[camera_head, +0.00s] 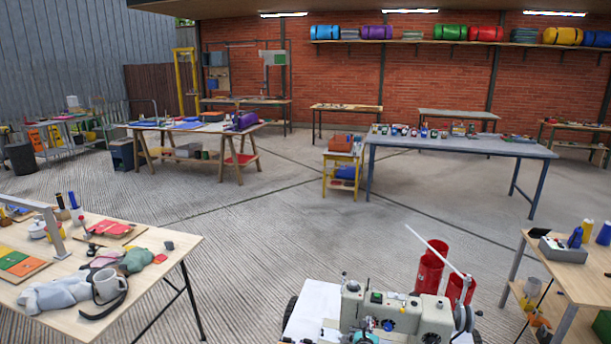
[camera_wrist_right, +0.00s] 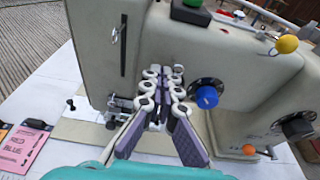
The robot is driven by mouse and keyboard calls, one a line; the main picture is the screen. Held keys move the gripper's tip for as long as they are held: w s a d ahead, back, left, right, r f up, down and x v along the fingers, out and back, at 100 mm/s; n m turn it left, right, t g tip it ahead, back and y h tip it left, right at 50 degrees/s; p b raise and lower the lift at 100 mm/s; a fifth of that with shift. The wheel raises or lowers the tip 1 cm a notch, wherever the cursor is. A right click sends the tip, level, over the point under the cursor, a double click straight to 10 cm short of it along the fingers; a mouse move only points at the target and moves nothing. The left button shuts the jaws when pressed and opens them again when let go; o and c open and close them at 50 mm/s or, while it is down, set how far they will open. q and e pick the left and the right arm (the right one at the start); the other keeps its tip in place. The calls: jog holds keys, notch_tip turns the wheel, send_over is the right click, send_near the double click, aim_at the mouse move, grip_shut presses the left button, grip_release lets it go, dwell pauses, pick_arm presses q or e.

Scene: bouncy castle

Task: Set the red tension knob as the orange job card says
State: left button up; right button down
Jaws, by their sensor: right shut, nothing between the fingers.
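The sewing machine (camera_head: 410,312) is cream, at the bottom middle of the head view; its body (camera_wrist_right: 90,45) fills the right wrist view. A blue knob (camera_wrist_right: 207,97) on a black dial sits right of my fingers. I cannot make out a red tension knob for sure. An orange card (camera_wrist_right: 4,131) is partly cut off at the left edge, beside a pink card (camera_wrist_right: 30,147); its text is not legible. My right gripper (camera_wrist_right: 164,78), with purple finger pads, is shut and empty in front of the machine. My left gripper is not in view.
A yellow ball (camera_wrist_right: 287,44) sticks out from the machine's upper right. An orange knob (camera_wrist_right: 249,150) and a black knob (camera_wrist_right: 297,128) are lower right. Red cylinders (camera_head: 431,266) stand behind the machine. Work tables stand left (camera_head: 150,245) and right (camera_head: 585,275); open floor lies between.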

jog(key=s+a, duration=0.2)
jog(key=s, duration=0.3)
jog(key=shift+s+r, duration=0.25)
jog(key=shift+s, duration=0.15)
jog(key=shift+d, duration=0.1)
jog(key=shift+w+d+f, duration=0.2)
jog(key=shift+w+d, duration=0.9)
jog(key=shift+w, duration=0.2)
jog(key=shift+w+d+f, duration=0.2)
jog(key=shift+w+d, duration=0.85)
jog(key=shift+w, duration=0.2)
jog(key=shift+w+a+r, duration=0.1)
jog(key=shift+a+r, duration=0.05)
jog(key=shift+a, duration=0.3)
